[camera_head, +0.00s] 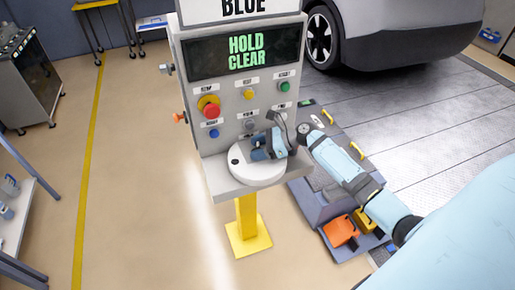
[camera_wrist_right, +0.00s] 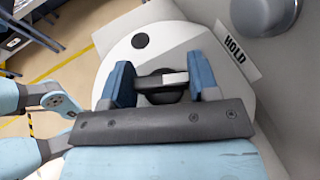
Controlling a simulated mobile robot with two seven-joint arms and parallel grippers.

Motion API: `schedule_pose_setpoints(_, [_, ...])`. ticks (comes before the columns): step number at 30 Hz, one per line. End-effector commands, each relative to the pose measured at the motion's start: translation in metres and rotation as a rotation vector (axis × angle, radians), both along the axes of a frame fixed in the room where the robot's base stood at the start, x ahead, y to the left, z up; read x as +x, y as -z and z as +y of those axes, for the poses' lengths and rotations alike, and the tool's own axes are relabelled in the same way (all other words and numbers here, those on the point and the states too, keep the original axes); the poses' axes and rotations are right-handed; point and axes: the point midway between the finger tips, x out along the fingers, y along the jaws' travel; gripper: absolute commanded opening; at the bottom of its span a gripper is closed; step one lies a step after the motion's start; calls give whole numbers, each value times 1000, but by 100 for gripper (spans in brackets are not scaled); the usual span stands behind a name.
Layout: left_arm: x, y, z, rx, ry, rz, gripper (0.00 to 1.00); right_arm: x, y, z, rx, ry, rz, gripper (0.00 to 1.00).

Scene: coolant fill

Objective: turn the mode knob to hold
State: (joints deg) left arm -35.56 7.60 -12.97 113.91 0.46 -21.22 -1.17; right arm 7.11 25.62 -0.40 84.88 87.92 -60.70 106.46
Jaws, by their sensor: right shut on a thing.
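The control stand (camera_head: 185,60) stands in the middle of the head view, with a screen (camera_head: 245,52) reading "HOLD CLEAR" in green. On its shelf is a round white disc (camera_head: 255,175) with a black dot. My right gripper (camera_head: 268,148) is over this disc and covers much of it. In the right wrist view, the gripper's blue fingers (camera_wrist_right: 161,80) are shut on the mode knob (camera_wrist_right: 163,97), a dark knob with a light grey bar. A "HOLD" label (camera_wrist_right: 236,50) lies at the disc's right edge. My left gripper is not in view.
A red button (camera_head: 211,110) on a yellow ring and several smaller buttons sit on the panel above the shelf. A grey cart with an orange item (camera_head: 340,231) stands right of the stand, below my right arm. A car (camera_head: 400,30) is behind.

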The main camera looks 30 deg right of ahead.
Motion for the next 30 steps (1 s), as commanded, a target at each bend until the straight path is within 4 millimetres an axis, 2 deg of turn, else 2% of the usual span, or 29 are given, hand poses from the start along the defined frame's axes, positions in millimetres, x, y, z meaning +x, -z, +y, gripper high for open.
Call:
schedule_pose_setpoints(7, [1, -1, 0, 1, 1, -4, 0, 0, -1, 0, 1, -1, -2, 13])
schedule_pose_setpoints(8, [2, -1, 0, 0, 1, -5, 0, 0, -1, 0, 1, -1, -2, 58])
schedule_pose_setpoints(11, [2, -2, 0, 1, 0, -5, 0, 0, -1, 0, 1, -1, -2, 80])
schedule_pose_setpoints(23, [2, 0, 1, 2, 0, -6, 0, -4, -2, -6, 0, 0, 0, 81])
schedule_pose_setpoints(30, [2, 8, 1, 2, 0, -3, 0, -29, -19, -41, -3, 0, -1, 81])
